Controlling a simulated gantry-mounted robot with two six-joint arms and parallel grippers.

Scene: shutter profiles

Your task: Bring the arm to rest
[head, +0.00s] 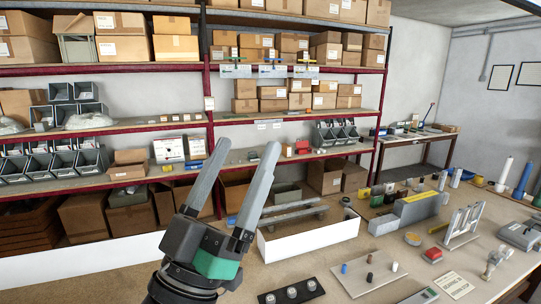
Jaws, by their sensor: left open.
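My left gripper (243,150) is raised in the lower middle of the head view. Its two grey fingers point up, spread apart, with nothing between them. A green patch shows on its body. It stands in front of the left end of a long white box (318,237) on the bench and hides part of it. Grey profiles (296,214) lie in or just behind that box; I cannot tell which. My right gripper is not in view.
Loaded shelves (110,68) fill the back wall.

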